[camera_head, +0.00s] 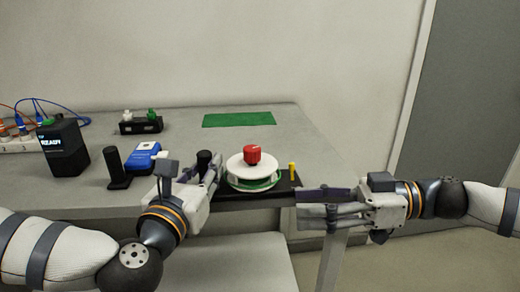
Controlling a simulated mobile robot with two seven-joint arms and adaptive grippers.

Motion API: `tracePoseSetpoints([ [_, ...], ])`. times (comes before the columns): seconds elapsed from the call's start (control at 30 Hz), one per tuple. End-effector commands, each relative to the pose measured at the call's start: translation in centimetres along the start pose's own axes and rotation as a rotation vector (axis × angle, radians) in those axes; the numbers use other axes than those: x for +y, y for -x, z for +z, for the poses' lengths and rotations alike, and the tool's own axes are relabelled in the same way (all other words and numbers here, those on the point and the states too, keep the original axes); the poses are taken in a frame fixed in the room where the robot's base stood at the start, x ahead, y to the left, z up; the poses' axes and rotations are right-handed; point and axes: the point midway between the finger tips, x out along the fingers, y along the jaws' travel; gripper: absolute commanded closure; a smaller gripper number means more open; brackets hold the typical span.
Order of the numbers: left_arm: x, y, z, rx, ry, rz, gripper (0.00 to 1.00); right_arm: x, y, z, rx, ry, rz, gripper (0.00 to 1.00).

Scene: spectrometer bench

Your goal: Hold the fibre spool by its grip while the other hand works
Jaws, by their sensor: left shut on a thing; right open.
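The fibre spool (262,171) is a white reel with green fibre wound under its top disc. A red knob (253,154) sits on its centre. It rests on a black base (286,187) at the table's front edge, with a small yellow peg (292,171) at the right end. A black upright grip (205,157) stands left of the reel. My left gripper (212,176) is shut on this grip; the fingers hide its lower part. My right gripper (303,203) is open and empty, to the right of the base and just off the front edge.
On the left stand a black box reading READY (64,146), a black post on a foot (117,168) and a blue device (144,155). A black holder with white and green caps (141,127) stands behind. A green mat (239,119) lies bare at the back. The table's right side is clear.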

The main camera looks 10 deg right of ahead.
Motion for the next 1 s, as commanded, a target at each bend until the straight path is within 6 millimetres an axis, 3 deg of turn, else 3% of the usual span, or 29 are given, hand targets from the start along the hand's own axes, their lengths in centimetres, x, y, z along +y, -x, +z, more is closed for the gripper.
tracePoseSetpoints([
  [0.1,0.0,0.0,0.1,-0.002,0.001,0.0,1.0,2.6,2.2,-4.3,0.086,0.036,0.138,0.54],
  [0.23,0.0,0.0,0.1,-0.002,0.001,0.0,1.0,3.9,2.5,-6.2,0.111,0.065,0.2,0.54],
  [0.7,0.0,0.0,0.1,-0.002,0.001,0.0,1.0,6.0,-7.5,-7.4,0.111,0.067,0.201,0.54],
  [1.0,0.0,0.0,0.1,-0.003,0.001,0.0,1.0,6.2,-8.7,-7.5,0.11,0.068,0.203,0.54],
])
